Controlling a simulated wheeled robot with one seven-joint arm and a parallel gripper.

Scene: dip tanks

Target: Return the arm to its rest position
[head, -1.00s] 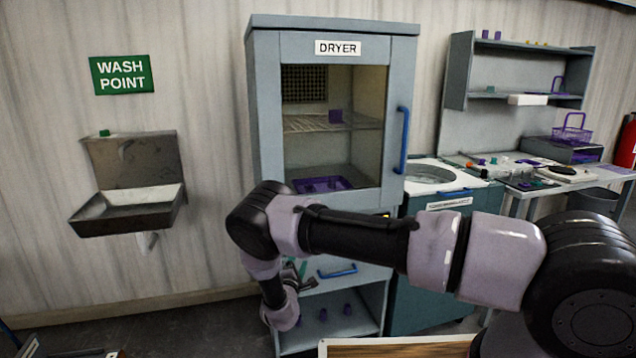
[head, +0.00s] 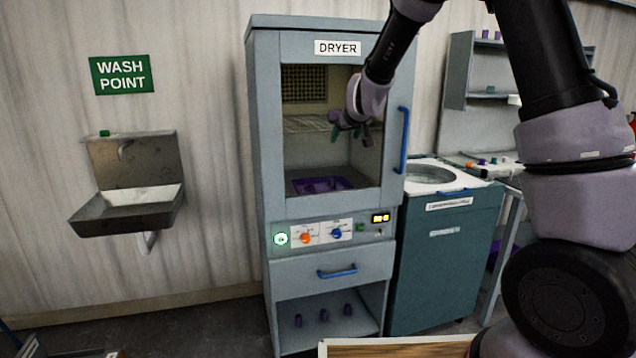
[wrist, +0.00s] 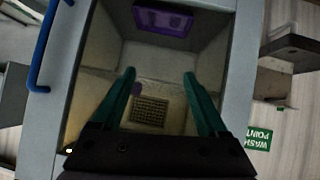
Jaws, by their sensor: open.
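My arm is raised, with its upper links rising out of the top of the head view and its forearm hanging down in front of the dryer (head: 262,130). That view is upside down and faces the dryer's interior.
The blue door handle (head: 403,140) sticks out right of the window. A teal cabinet with a round basin (head: 432,174) stands right of the dryer. A sink (head: 130,205) hangs on the left wall. A wooden-topped surface (head: 395,347) is at the bottom. The space left of the dryer is clear.

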